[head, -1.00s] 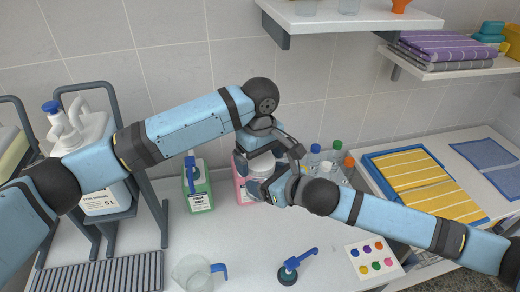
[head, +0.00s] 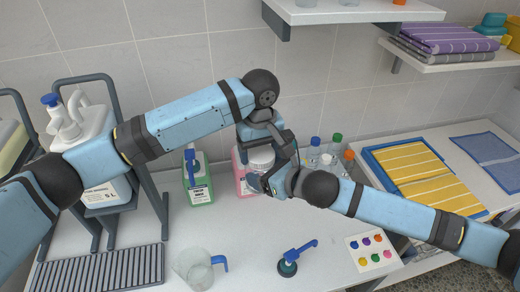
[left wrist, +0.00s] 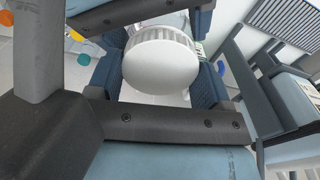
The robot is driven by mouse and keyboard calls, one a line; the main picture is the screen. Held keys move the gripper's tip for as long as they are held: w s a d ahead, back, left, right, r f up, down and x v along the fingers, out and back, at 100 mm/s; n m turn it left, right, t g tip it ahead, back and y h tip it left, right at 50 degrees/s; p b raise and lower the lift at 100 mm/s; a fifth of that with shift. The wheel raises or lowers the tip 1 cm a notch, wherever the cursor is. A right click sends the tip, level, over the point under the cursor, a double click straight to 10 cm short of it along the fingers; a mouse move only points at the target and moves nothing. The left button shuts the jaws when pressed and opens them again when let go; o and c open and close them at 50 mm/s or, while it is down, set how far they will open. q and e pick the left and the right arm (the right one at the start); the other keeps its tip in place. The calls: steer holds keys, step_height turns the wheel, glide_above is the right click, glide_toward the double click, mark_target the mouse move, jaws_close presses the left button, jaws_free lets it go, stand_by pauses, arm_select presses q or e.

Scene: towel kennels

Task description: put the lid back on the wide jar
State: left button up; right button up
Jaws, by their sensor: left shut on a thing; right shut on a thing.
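A white round lid (left wrist: 160,66) with a ribbed rim sits between the dark pads of my left gripper (left wrist: 160,80) in the left wrist view, its flat top facing the camera. In the head view the white lid (head: 261,157) shows small above the bench, and my left gripper (head: 268,158) is shut on it. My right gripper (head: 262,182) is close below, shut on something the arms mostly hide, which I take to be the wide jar. I cannot tell whether lid and jar touch.
A pink container (head: 241,182) and a green bottle (head: 198,185) stand behind the grippers. Several capped bottles (head: 314,152) stand to the right. A clear jug (head: 193,268), a blue-handled tool (head: 289,266) and a colour-dot card (head: 372,252) lie at the front. Bench between them is clear.

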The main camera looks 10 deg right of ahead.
arm_select(q)
steer(key=o, duration=1)
steer(key=shift+r, duration=2.3)
steer(key=shift+r, duration=0.1)
steer(key=shift+c, duration=0.2)
steer(key=shift+w+r+n, duration=0.1)
steer(key=shift+r+n, duration=0.6)
steer(key=shift+r, duration=0.1)
steer(key=shift+r+n, duration=0.85)
steer(key=shift+n, duration=0.15)
